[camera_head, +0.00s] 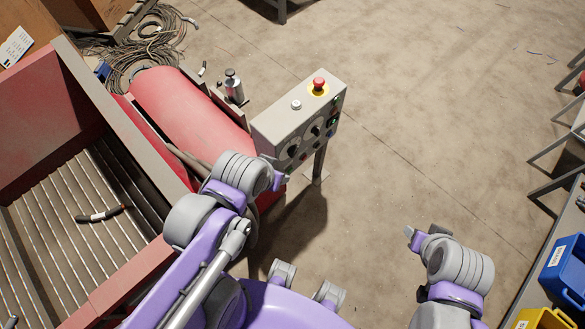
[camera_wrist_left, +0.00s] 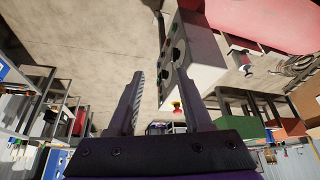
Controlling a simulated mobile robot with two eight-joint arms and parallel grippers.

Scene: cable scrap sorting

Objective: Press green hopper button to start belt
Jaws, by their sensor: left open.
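The grey control box (camera_head: 298,115) stands on a post beside the red hopper machine. A red mushroom button on a yellow ring (camera_head: 318,87) is on its top. Small green buttons (camera_head: 335,121) show at the right end of its front face, with dark knobs to their left. The box (camera_wrist_left: 203,48) also shows in the left wrist view, beyond my fingers. My left gripper (camera_head: 277,174) is just in front of the box's lower left end in the head view; its open fingers (camera_wrist_left: 160,105) hold nothing. My right gripper (camera_head: 425,238) is over the floor, away from the box; its jaw gap is unclear.
The red hopper with a slatted belt (camera_head: 85,240) fills the left side; a short dark cable piece (camera_head: 102,214) lies on the belt. Coiled cables (camera_head: 150,35) lie behind. Blue (camera_head: 566,262) and yellow bins are at lower right. Floor right of the box is clear.

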